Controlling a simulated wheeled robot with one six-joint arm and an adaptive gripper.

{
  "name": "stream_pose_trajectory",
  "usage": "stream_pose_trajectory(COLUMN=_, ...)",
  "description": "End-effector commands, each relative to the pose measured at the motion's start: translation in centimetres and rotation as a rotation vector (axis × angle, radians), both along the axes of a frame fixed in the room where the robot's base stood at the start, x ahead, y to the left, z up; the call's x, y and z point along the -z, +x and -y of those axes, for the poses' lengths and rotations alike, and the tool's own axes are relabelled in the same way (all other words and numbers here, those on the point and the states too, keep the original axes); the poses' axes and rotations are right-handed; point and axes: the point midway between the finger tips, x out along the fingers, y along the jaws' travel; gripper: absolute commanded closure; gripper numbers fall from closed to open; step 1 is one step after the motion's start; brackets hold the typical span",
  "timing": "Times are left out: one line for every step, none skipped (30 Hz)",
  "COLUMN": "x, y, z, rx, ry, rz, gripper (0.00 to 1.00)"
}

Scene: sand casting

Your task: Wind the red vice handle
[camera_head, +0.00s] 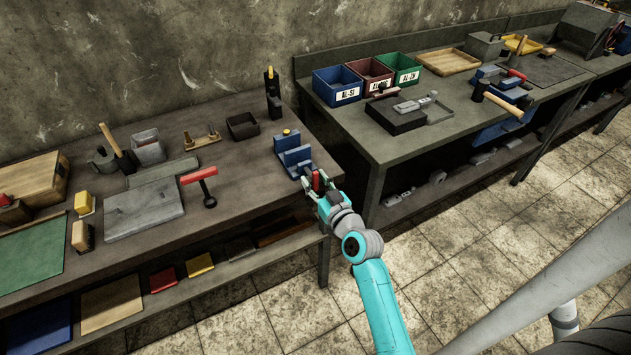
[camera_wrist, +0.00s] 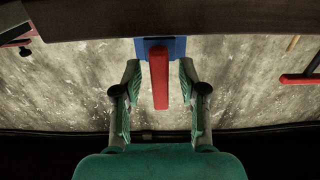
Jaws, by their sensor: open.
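A blue vice (camera_head: 292,155) stands at the right front corner of the left bench. Its red handle (camera_head: 316,180) is on the side facing my gripper. In the wrist view the red handle (camera_wrist: 159,80) hangs from a blue part of the vice (camera_wrist: 175,46). My gripper (camera_head: 318,186) is at the bench edge with its fingers around the handle. In the wrist view my gripper (camera_wrist: 159,72) is open, one finger on each side of the handle, with gaps between. The head view does not show the fingertips clearly.
The right bench (camera_head: 372,148) carries blue, red and green bins and a hammer (camera_head: 503,103). Tiled floor between the benches is clear.

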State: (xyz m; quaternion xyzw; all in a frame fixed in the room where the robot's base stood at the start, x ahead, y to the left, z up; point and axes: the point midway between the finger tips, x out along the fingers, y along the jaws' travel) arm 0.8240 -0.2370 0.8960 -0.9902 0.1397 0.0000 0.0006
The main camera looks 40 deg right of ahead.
Motion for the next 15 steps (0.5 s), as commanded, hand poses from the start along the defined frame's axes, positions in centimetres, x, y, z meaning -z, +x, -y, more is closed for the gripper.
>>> stream_pose_trajectory(x=0.01, y=0.01, z=-0.01, rx=0.0, ry=0.0, rz=0.0, gripper=0.58)
stream_pose_trajectory(x=0.01, y=0.0, z=0.0, rx=0.0, ry=0.0, rz=0.0, gripper=0.58)
stream_pose_trajectory(x=0.01, y=-0.01, z=-0.01, rx=0.0, ry=0.0, rz=0.0, gripper=0.58)
stream_pose_trajectory(x=0.01, y=-0.01, z=-0.01, rx=0.0, ry=0.0, rz=0.0, gripper=0.58)
stream_pose_trajectory(x=0.01, y=-0.01, z=-0.01, rx=0.0, ry=0.0, rz=0.0, gripper=0.58)
stream_pose_trajectory(x=0.01, y=-0.02, z=-0.02, rx=0.0, ry=0.0, rz=0.0, gripper=0.66)
stream_pose_trajectory(x=0.01, y=-0.02, z=-0.02, rx=0.0, ry=0.0, rz=0.0, gripper=0.73)
stream_pose_trajectory(x=0.0, y=-0.02, z=-0.02, rx=0.0, ry=0.0, rz=0.0, gripper=0.81)
stream_pose_trajectory(x=0.01, y=-0.03, z=-0.02, rx=0.0, ry=0.0, rz=0.0, gripper=0.91)
stream_pose_trajectory(x=0.01, y=-0.03, z=-0.02, rx=0.0, ry=0.0, rz=0.0, gripper=0.98)
stream_pose_trajectory(x=0.01, y=-0.03, z=-0.02, rx=0.0, ry=0.0, rz=0.0, gripper=1.0)
stream_pose_trajectory(x=0.0, y=-0.03, z=-0.02, rx=0.0, ry=0.0, rz=0.0, gripper=1.0)
stream_pose_trajectory(x=0.01, y=-0.03, z=-0.02, rx=0.0, ry=0.0, rz=0.0, gripper=1.0)
stream_pose_trajectory(x=0.01, y=-0.03, z=-0.02, rx=0.0, ry=0.0, rz=0.0, gripper=1.0)
stream_pose_trajectory(x=0.0, y=-0.03, z=-0.02, rx=0.0, ry=0.0, rz=0.0, gripper=1.0)
